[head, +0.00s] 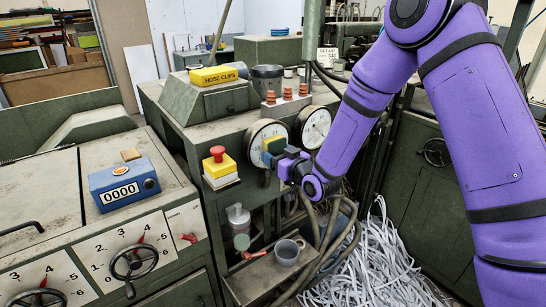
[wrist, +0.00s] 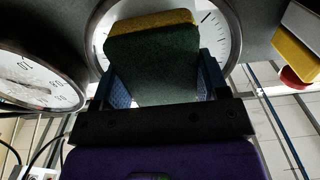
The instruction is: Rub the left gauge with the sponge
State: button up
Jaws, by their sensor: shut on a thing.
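The left gauge (head: 256,134) is a round white dial on the green machine's front. It also shows in the wrist view (wrist: 221,32), partly covered by the sponge. The sponge (head: 274,146), green with a yellow layer, is held between the blue fingers of my gripper (head: 276,156). In the wrist view, the sponge (wrist: 155,65) is gripped on both sides, its yellow layer towards the dial. It lies in front of the gauge's face, at or very near it; I cannot tell if it touches.
The right gauge (head: 313,126) is close beside. A red stop button on a yellow box (head: 219,167) sits to the left. Insulators (head: 287,95) stand above. A shelf with a grey mug (head: 287,252) and hoses (head: 335,240) are below.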

aim_at(256, 149)
jog(key=shift+w+d, duration=1.5)
jog(key=shift+d, duration=0.75)
jog(key=shift+s+a, duration=0.95)
jog(key=shift+a, duration=0.55)
jog(key=shift+s+a, duration=1)
jog(key=shift+a, duration=0.55)
jog(key=shift+s+a, duration=0.95)
jog(key=shift+a, duration=0.55)
jog(key=shift+r, duration=1.3)
jog(key=shift+w+d+f, duration=0.1)
jog(key=shift+w+d, duration=0.35)
jog(key=shift+d, duration=0.35)
jog(key=shift+w+d, duration=0.4)
jog(key=shift+d, duration=0.4)
jog(key=w+d, duration=0.4)
jog(key=d, duration=0.1)
jog(key=shift+d, duration=0.2)
jog(key=shift+s+a, duration=1)
jog(key=shift+a, duration=0.45)
jog(key=shift+s+a, duration=0.95)
jog(key=shift+a, duration=0.55)
jog(key=shift+s+a, duration=1)
jog(key=shift+a, duration=0.45)
